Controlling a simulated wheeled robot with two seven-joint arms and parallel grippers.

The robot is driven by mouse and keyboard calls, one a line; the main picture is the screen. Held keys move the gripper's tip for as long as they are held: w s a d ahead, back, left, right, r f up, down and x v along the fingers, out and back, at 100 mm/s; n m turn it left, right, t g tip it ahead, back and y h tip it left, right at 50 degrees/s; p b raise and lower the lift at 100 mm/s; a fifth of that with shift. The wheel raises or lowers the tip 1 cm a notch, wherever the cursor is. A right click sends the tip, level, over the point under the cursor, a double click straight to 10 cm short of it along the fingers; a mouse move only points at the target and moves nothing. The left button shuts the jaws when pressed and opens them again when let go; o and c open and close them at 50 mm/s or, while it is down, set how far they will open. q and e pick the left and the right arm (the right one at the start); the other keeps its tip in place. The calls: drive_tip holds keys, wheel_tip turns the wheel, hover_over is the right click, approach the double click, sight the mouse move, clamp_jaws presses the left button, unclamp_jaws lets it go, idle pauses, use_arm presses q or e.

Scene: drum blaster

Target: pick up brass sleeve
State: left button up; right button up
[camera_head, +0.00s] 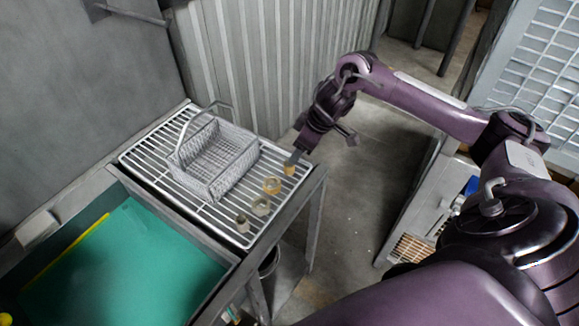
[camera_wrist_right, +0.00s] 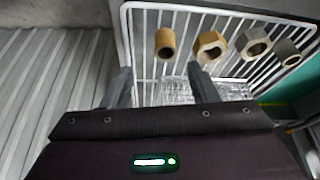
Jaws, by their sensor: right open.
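The brass sleeve (camera_head: 289,168) stands at the right edge of a white wire rack (camera_head: 150,160). In the right wrist view the brass sleeve (camera_wrist_right: 165,44) is a short tan cylinder with a dark bore. My right gripper (camera_head: 294,157) is at the sleeve in the head view, its fingers partly covering that spot. In the wrist view the open right gripper (camera_wrist_right: 162,78) has nothing between its fingers. The sleeve lies ahead of the fingertips, roughly in line with the gap. My left gripper is not in view.
Beside the sleeve are a brass nut (camera_head: 272,186), a greyer nut (camera_head: 261,207) and a small grey sleeve (camera_head: 243,224), in a row. A wire basket (camera_head: 238,178) stands on the rack. A green-floored tray (camera_head: 120,265) lies front left. A corrugated wall (camera_head: 265,65) rises behind.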

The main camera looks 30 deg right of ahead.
sight(289, 167)
drive_tip(key=x, duration=0.2)
drive_tip(key=p+x, duration=0.1)
drive_tip(key=x, duration=0.3)
drive_tip(key=shift+s+a+f+p, duration=0.15)
drive_tip(key=shift+a+f+p, duration=0.15)
drive_tip(key=shift+a+p, duration=0.1)
drive_tip(key=shift+f, duration=0.4)
drive_tip(key=shift+c, duration=0.3)
drive_tip(key=c, duration=0.9)
drive_tip(key=shift+r, duration=0.1)
drive_tip(key=shift+c, duration=0.8)
